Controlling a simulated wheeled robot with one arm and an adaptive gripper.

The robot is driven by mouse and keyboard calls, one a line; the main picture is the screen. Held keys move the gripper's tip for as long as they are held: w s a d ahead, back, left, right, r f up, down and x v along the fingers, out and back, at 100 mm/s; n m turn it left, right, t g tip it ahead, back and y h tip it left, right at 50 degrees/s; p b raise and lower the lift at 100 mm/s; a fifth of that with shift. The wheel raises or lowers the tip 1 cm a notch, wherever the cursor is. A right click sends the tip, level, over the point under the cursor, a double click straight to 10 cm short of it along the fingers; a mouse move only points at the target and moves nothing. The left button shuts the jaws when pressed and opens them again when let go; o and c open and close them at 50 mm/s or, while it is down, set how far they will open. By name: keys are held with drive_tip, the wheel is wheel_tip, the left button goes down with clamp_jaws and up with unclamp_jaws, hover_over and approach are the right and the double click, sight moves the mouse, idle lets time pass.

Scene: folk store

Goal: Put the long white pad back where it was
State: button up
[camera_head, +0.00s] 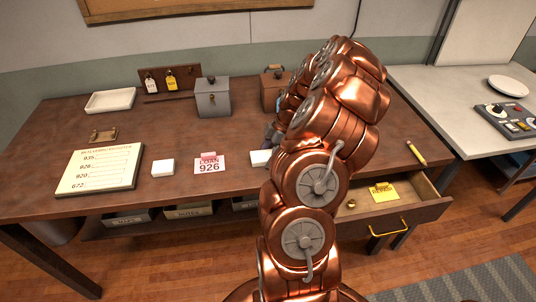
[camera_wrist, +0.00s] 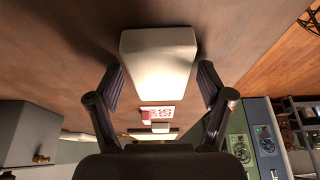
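The long white pad (camera_head: 259,158) lies on the brown desk (camera_head: 232,182), its right part hidden behind my arm in the head view. In the wrist view the white pad (camera_wrist: 158,55) fills the upper middle, its near end between my fingertips. My gripper (camera_wrist: 160,85) is open, one dark finger on each side of the pad with a visible gap. In the head view only a bit of my gripper (camera_head: 270,132) shows beside my arm. A shorter white block (camera_head: 163,167) lies further left on the desk.
A loan card reading 926 (camera_head: 209,164) lies between the block and pad. A number board (camera_head: 100,168) and white tray (camera_head: 110,100) are at left. A grey box (camera_head: 213,97) and brown box (camera_head: 275,88) stand behind. An open drawer (camera_head: 420,208) holds a yellow note (camera_head: 384,191).

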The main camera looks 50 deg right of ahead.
idle(0.3)
drive_tip(key=shift+r+p, duration=0.25)
drive_tip(key=shift+p, duration=0.1)
drive_tip(key=shift+d+r+b, duration=0.2)
drive_tip(key=shift+b, duration=0.25)
drive_tip(key=b+v, duration=0.3)
drive_tip(key=v, duration=0.6)
drive_tip(key=shift+s+r, duration=0.15)
drive_tip(key=shift+r, duration=0.05)
drive_tip(key=shift+b+v, duration=0.35)
drive_tip(key=shift+v, duration=0.6)
